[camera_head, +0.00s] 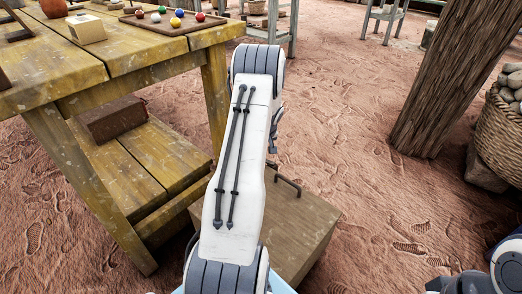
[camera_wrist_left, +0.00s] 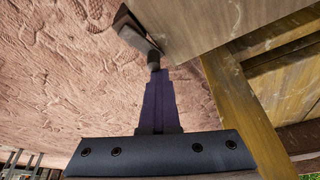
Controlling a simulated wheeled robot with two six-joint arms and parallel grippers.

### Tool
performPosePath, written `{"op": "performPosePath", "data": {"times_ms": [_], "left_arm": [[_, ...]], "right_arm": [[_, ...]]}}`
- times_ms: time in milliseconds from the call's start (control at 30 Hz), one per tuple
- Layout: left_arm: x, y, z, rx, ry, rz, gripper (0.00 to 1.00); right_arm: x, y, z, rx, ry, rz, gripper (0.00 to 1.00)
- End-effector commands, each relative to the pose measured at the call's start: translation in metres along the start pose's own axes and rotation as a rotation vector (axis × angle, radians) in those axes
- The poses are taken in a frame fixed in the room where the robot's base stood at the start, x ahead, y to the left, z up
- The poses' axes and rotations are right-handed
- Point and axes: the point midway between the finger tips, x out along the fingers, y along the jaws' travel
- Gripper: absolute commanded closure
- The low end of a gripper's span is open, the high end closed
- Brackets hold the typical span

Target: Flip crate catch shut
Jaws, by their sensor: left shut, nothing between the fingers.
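A brown wooden crate (camera_head: 305,225) stands on the sand below my left arm, with a dark bar-like fitting (camera_head: 288,186) on its top. My left gripper (camera_wrist_left: 154,68) is shut and empty in the left wrist view. Its tip is close to a dark metal piece (camera_wrist_left: 137,35), perhaps the catch, at the edge of a wooden surface (camera_wrist_left: 190,20), perhaps the crate. I cannot tell whether they touch. In the head view my arm hides most of the left gripper. Part of my right gripper (camera_head: 440,286) shows at the bottom right; its fingers are not clear.
A worn yellow table (camera_head: 150,55) stands at the left, with a tray of coloured balls (camera_head: 175,20) and a brown block (camera_head: 112,118) on its lower shelf. A thick wooden post (camera_head: 445,80) and a basket of stones (camera_head: 500,135) stand at the right. Sand between is clear.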

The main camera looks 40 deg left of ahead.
Motion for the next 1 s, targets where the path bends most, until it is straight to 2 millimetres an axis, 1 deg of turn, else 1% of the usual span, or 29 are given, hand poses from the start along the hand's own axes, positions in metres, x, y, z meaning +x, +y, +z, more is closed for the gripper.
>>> {"op": "performPosePath", "data": {"times_ms": [33,267,600,1000], "left_arm": [[0.004,0.001,0.008,0.003,-0.014,-0.005,1.00],[0.004,0.003,0.008,0.004,-0.015,-0.004,1.00],[0.005,0.017,0.006,0.004,-0.016,-0.005,1.00],[0.005,0.018,0.005,0.004,-0.017,-0.006,1.00]], "right_arm": [[0.001,0.000,0.000,0.000,0.000,0.000,0.00],[0.001,0.000,0.000,0.000,0.000,0.000,0.00],[0.000,0.000,0.000,0.000,0.000,0.000,0.00],[-0.001,0.000,0.000,0.000,0.000,0.000,0.00]]}}
